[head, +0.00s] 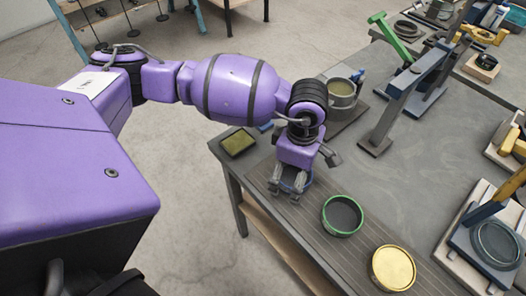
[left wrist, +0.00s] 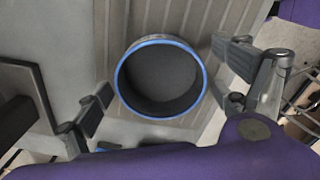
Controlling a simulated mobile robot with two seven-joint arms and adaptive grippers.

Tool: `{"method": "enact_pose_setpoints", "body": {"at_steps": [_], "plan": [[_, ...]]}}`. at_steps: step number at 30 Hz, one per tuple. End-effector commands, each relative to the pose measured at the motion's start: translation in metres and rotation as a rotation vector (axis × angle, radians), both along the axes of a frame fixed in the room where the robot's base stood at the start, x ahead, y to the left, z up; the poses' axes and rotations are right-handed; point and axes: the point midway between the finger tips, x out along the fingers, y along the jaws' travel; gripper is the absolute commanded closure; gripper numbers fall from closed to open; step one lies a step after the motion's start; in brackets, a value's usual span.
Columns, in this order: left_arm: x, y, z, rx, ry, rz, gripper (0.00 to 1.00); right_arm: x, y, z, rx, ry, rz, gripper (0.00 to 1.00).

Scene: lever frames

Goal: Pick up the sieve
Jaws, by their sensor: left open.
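A round, blue-rimmed vessel that looks like a sieve (left wrist: 160,76) is in the middle of the left wrist view, its open top facing the camera. It has a dark grey inside. In the head view only a bit of its blue rim (head: 309,181) shows under my left gripper (head: 287,188), near the table's edge. The left gripper is open, its fingers (left wrist: 163,93) on either side of the sieve with gaps visible. A green-rimmed round sieve-like ring (head: 343,215) and a yellow one (head: 393,268) stand in a row to its right. My right gripper is out of view.
The grey table (head: 400,195) has a bare middle. A metal pot (head: 341,94) stands behind the gripper, and a small dark tray (head: 237,143) lies at the left corner.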

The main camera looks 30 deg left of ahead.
Motion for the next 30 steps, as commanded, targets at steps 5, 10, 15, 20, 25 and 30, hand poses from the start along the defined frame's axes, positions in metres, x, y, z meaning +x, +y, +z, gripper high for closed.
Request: {"method": "enact_pose_setpoints", "body": {"at_steps": [5,10,15,20,25,30], "plan": [[0.001,-0.001,0.001,-0.001,-0.002,-0.001,0.20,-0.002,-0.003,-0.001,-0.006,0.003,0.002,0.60],[0.001,-0.001,0.002,-0.001,-0.002,-0.001,0.42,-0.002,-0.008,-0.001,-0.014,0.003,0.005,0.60],[0.002,-0.001,0.002,-0.001,-0.004,-0.001,0.60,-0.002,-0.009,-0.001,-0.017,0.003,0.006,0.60],[0.002,-0.001,0.002,-0.001,-0.004,-0.001,0.60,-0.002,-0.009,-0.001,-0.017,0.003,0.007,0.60],[0.002,-0.001,0.008,-0.002,-0.004,-0.002,0.60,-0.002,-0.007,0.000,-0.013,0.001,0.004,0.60],[0.003,-0.001,0.029,-0.002,-0.008,-0.002,0.60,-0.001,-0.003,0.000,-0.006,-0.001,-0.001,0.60]]}}
